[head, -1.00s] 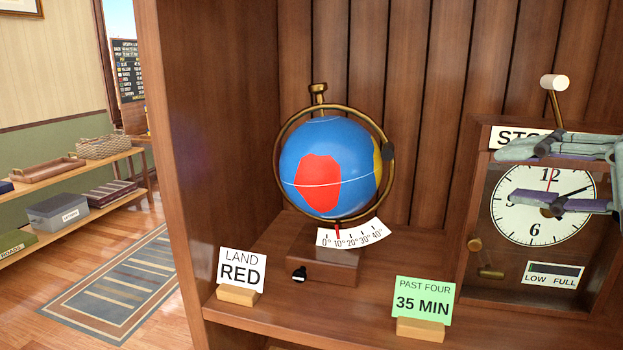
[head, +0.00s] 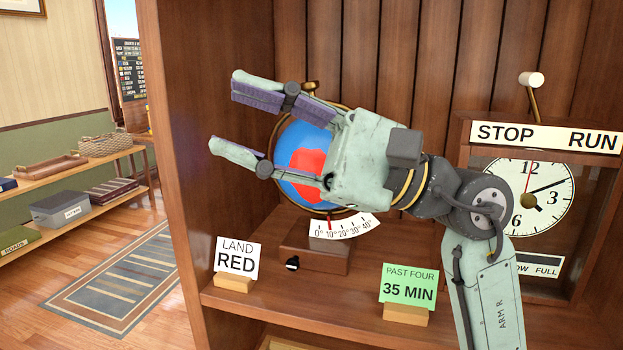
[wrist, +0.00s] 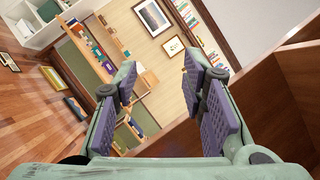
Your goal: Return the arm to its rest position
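My gripper (head: 238,120) is in front of the globe in the head view, pointing left, with its fingers spread apart and nothing between them. In the wrist view the two padded fingers (wrist: 162,95) also stand wide apart and empty. My wrist and forearm reach up from the lower right of the head view, across the shelf. The gripper and wrist hide much of the globe (head: 308,160), which is blue with a red patch. My arm covers part of the clock's left side.
The clock (head: 530,195) stands right, under a STOP/RUN plate (head: 545,136) with a white-knobbed lever (head: 531,80) between the words. A LAND RED card (head: 237,258) and a green PAST FOUR 35 MIN card (head: 409,286) stand at the shelf front. The cabinet's left wall (head: 205,150) is close to the fingers.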

